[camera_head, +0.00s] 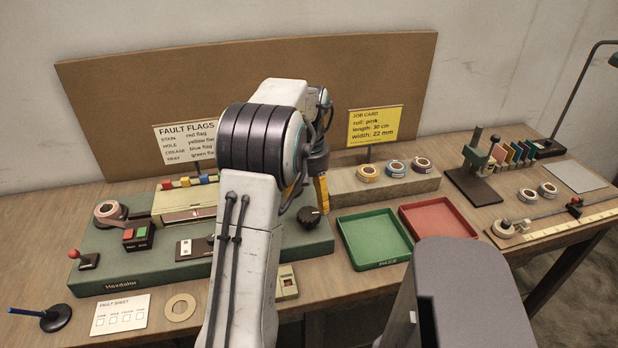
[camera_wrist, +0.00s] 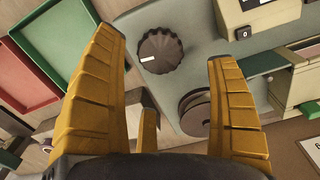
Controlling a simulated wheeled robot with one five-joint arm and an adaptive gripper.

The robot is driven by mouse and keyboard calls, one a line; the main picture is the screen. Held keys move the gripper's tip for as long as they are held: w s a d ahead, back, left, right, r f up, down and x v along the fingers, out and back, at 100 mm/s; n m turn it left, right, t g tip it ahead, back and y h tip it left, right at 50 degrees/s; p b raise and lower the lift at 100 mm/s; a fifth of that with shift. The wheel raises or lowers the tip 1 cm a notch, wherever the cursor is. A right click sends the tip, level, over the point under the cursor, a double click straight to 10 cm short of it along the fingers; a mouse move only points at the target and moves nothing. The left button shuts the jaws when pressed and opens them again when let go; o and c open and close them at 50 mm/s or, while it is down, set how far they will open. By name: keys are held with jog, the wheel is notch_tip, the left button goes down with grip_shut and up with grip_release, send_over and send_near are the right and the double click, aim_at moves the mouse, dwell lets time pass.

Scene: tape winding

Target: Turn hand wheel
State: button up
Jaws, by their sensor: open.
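The hand wheel appears to be the dark ribbed knob (camera_head: 309,217) at the right end of the green-grey machine base (camera_head: 120,285). In the wrist view the knob (camera_wrist: 160,52) has a white mark on its left side and lies between and beyond my fingertips. My gripper (camera_wrist: 165,47) has yellow ribbed fingers standing wide apart with nothing between them. In the head view one yellow finger (camera_head: 321,192) shows above and behind the knob. I see no contact with the knob. My arm hides the middle of the machine.
A dark round reel (camera_wrist: 195,112) sits near the knob, close to the right finger. A green tray (camera_head: 375,240) and a red tray (camera_head: 440,223) lie to the right. Tape rolls (camera_head: 396,168) rest on a block behind them. The job card (camera_head: 375,126) stands at the back.

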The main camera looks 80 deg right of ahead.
aim_at(309, 213)
jog(key=shift+r, duration=2.95)
